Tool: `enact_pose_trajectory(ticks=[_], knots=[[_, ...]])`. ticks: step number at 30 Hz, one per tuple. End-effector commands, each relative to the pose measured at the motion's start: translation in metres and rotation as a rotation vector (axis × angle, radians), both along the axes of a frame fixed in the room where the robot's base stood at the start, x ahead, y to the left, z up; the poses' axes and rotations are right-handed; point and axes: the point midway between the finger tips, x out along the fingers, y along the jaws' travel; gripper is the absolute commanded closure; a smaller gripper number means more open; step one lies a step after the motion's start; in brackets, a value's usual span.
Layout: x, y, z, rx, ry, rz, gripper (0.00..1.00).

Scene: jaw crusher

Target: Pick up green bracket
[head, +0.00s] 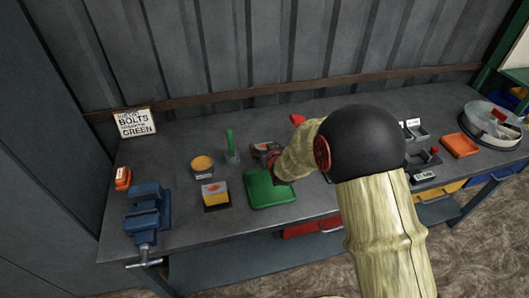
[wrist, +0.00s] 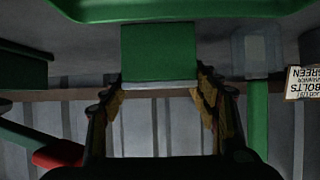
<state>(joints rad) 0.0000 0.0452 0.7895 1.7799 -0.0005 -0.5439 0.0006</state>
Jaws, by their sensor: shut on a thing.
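A green block-like piece, which I take to be the green bracket (wrist: 158,50), has a pale lower edge in the wrist view. My gripper (wrist: 158,83) has its two yellow-padded fingers on either side of it and is shut on it. In the head view my gripper (head: 266,154) is low over the bench, just behind the green tray (head: 271,190). The bracket cannot be told apart there, as my wrist and arm cover much of that spot. Part of a green tray also crosses the top of the wrist view (wrist: 170,10).
The bench holds a blue vise (head: 147,212), a yellow-topped cup (head: 202,166), a small box (head: 215,195) and an upright green rod (head: 230,140). A sign (head: 136,122) stands at the back left. An orange tray (head: 461,146) and a round bowl (head: 490,125) are at right.

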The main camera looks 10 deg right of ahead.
Motion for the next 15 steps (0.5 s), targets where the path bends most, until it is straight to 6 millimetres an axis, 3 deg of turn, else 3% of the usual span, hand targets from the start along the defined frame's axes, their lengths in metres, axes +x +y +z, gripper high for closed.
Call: enact_pose_trajectory(ticks=[7,15], knots=[[-0.0001,0.0001,-0.0003,0.000,0.000,0.000,0.89],[0.0011,0.0000,0.0033,0.000,-0.004,0.000,0.89]])
